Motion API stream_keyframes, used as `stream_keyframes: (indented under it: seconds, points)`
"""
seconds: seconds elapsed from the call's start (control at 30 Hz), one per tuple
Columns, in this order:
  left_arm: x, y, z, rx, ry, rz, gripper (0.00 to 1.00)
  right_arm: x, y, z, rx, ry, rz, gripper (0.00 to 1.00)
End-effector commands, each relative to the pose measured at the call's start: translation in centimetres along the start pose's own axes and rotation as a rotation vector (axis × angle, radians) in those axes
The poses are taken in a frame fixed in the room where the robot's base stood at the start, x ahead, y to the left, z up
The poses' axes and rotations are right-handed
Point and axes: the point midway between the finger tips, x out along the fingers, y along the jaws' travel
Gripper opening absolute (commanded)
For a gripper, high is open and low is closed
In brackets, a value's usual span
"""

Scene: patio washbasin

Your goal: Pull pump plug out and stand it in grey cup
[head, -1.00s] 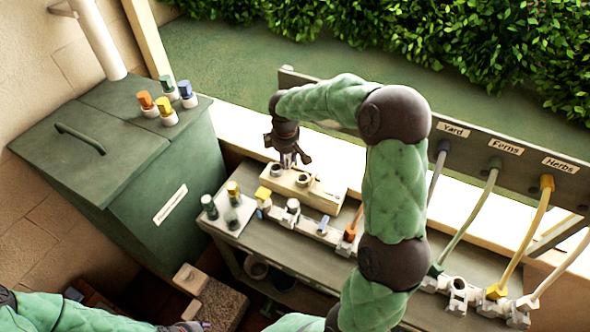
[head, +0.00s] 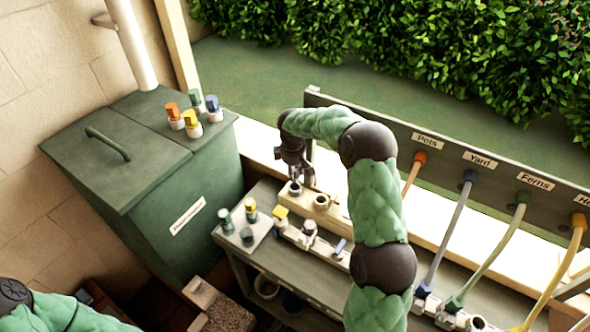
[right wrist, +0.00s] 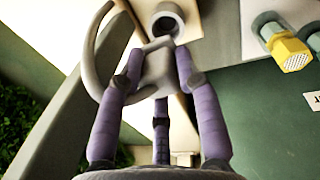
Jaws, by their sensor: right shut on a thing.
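My right gripper (head: 294,172) is above the left end of a cream block (head: 335,213) on the bench. In the right wrist view its purple fingers (right wrist: 158,82) are shut on a pale grey plug (right wrist: 157,66) with a curved grey cord or loop at its left. A round grey cup (right wrist: 168,20) with an open, dark top lies just beyond the plug. In the head view the plug is mostly hidden by the fingers. Whether it touches the cup I cannot tell. A second round holder (head: 321,202) stands further right on the block. My left gripper is out of view.
A pale tray (head: 245,238) with green and yellow capped pieces sits left of the block. Several labelled cords hang from a board (head: 460,165) at the right. A green cabinet (head: 150,175) carries coloured caps on its lid.

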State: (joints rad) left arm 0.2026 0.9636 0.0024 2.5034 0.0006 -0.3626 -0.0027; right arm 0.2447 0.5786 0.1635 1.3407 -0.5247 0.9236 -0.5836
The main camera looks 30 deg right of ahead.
Motion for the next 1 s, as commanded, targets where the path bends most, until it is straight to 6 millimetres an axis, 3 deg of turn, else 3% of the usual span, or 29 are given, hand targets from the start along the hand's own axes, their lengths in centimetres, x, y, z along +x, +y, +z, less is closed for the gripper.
stream_keyframes:
  seconds: [0.4, 1.0]
  points:
    - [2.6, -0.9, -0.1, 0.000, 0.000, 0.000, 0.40, 4.0, -0.5, 0.1, 0.000, 0.000, 0.000, 0.00]
    - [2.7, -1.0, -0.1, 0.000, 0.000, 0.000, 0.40, 4.2, -0.6, 0.1, 0.000, 0.000, 0.000, 0.00]
